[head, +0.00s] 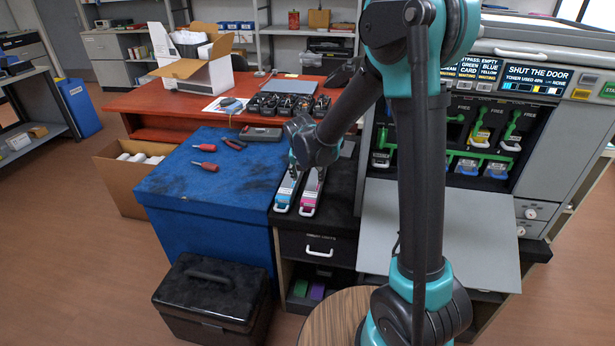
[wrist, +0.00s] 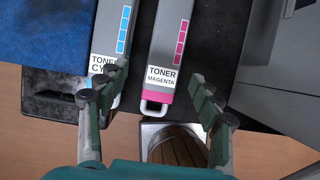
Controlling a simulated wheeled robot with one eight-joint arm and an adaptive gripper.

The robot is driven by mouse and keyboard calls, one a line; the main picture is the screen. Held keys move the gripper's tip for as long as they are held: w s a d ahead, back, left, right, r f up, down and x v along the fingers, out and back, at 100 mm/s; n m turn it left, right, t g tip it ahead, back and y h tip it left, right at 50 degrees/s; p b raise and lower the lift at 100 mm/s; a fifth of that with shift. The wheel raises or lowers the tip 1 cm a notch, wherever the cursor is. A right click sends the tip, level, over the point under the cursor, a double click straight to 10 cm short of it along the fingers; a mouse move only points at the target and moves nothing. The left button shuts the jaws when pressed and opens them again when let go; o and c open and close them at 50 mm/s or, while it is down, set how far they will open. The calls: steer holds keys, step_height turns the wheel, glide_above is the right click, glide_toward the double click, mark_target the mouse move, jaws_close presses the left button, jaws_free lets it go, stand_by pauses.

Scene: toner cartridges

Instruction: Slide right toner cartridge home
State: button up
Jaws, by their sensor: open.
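Two long grey toner cartridges lie side by side on a dark cabinet top. The left one is cyan (head: 284,193), labelled "TONER CY…" in the wrist view (wrist: 105,48). The right one is magenta (head: 310,197), labelled "TONER MAGENTA" in the wrist view (wrist: 166,62), with a white loop handle at its near end. My gripper (wrist: 159,74) is open above them. In the picture its left finger overlaps the cyan label, and its right finger is right of the magenta cartridge. The printer (head: 540,77) stands open at right, with green levers in its bays; its display reads "SHUT THE DOOR".
The printer's grey door (head: 445,225) is folded down in front of the bays. A blue-covered table (head: 190,175) with screwdrivers and pliers is left of the cartridges.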

mark_target(312, 189)
steer(key=shift+d+f, duration=0.15)
steer(key=shift+d, duration=0.25)
steer(key=shift+f, duration=0.2)
steer(key=shift+x, duration=4.75)
steer(key=shift+d, duration=0.15)
steer(key=shift+c, duration=0.5)
jaws_close()
steer(key=shift+r, duration=0.15)
